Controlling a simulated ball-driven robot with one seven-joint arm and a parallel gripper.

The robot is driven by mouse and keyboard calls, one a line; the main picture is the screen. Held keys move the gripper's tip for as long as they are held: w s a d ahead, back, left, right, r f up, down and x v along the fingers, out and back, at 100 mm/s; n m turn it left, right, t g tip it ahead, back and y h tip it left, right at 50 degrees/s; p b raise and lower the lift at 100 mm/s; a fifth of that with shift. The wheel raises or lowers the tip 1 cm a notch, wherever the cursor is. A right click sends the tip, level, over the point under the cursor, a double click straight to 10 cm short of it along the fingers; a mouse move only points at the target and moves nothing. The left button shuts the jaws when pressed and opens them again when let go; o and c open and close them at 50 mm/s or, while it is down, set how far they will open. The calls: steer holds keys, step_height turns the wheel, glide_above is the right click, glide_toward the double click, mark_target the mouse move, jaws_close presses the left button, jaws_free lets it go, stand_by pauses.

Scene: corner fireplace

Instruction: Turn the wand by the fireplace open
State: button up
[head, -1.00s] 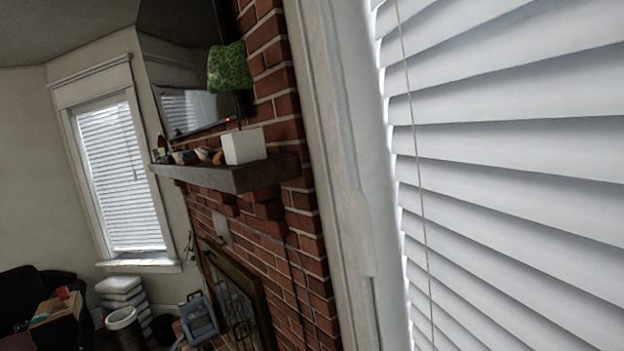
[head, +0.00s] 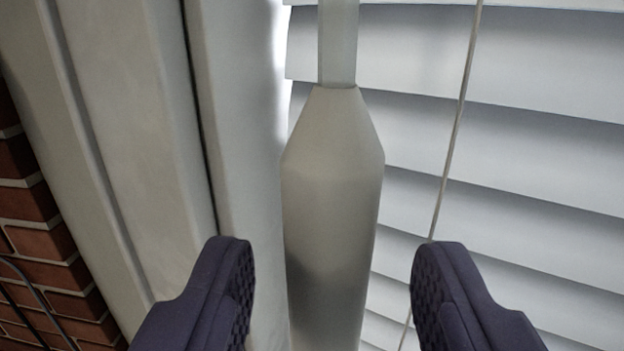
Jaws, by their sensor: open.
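The wand (head: 330,220) hangs upright in front of the window blind, with a thick pale handle that tapers at the top to a thinner clear rod (head: 338,40). My gripper (head: 332,265) is open, with one dark ridged finger to the left of the wand's handle and one to the right. Gaps show on both sides between the fingers and the handle. The white blind (head: 530,130) behind has tilted slats with bright light at its left edge. The lower end of the wand is out of the picture.
A thin cord (head: 455,130) hangs in front of the slats, passing behind the right finger. The pale window frame (head: 130,130) stands close on the left. Beyond it is the red brick of the fireplace (head: 35,200) with a dark cable.

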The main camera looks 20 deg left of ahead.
mark_target(330, 287)
steer(key=x, duration=0.3)
steer(key=shift+w+a, duration=0.1)
steer(key=c, duration=0.9)
